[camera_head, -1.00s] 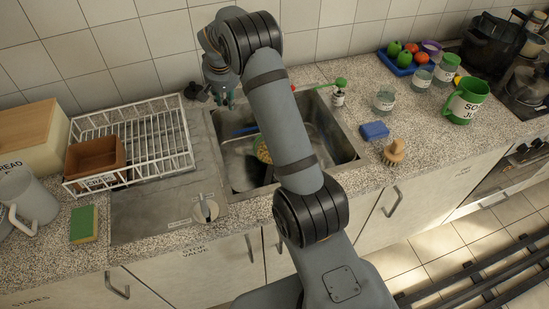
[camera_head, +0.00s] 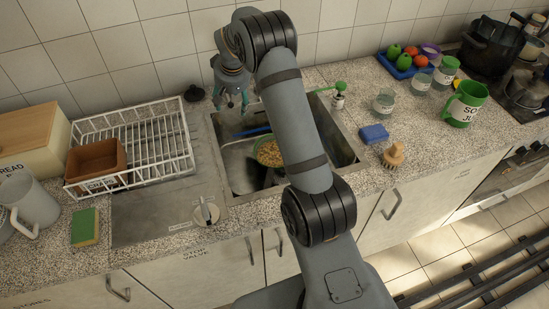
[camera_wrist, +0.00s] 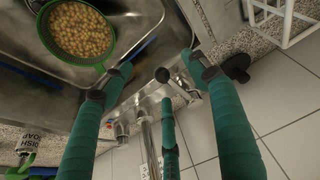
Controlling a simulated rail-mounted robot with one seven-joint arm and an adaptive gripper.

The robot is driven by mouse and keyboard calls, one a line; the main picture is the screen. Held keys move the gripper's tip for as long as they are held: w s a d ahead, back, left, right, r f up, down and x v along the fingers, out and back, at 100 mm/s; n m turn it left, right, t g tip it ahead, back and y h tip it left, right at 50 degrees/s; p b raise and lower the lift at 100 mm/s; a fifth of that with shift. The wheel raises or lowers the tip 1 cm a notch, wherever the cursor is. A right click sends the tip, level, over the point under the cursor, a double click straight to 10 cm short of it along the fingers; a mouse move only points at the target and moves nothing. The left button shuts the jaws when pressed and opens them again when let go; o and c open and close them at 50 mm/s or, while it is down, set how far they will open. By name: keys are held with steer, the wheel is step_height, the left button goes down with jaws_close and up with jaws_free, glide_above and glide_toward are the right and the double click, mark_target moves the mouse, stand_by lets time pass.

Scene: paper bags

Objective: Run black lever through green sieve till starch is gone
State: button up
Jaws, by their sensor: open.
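The green sieve (camera_head: 268,153) holds round yellow-tan pieces and sits in the sink, partly behind my arm. In the wrist view the sieve (camera_wrist: 78,33) is at upper left, left of my fingers. A metal tap (camera_wrist: 145,130) stands below centre in the wrist view. My gripper (camera_wrist: 157,65) is open and empty. In the head view my gripper (camera_head: 235,102) is at the sink's back left. Whether water runs is not visible.
A black knob-like piece (camera_head: 195,93) stands at the counter's back, near the white dish rack (camera_head: 172,150). A soap bottle (camera_head: 338,100) with a green pump stands right of the sink. A blue sponge (camera_head: 374,133) and brush (camera_head: 394,155) lie on the right counter.

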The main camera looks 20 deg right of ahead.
steer(key=shift+o, duration=1.1)
steer(key=p+v, duration=0.2)
steer(key=v, duration=0.5)
steer(key=shift+p, duration=0.35)
steer(key=v, duration=1.2)
steer(key=b+x, duration=0.1)
steer(key=x, duration=1.5)
steer(key=shift+f+b, duration=0.15)
steer(key=shift+b, duration=0.2)
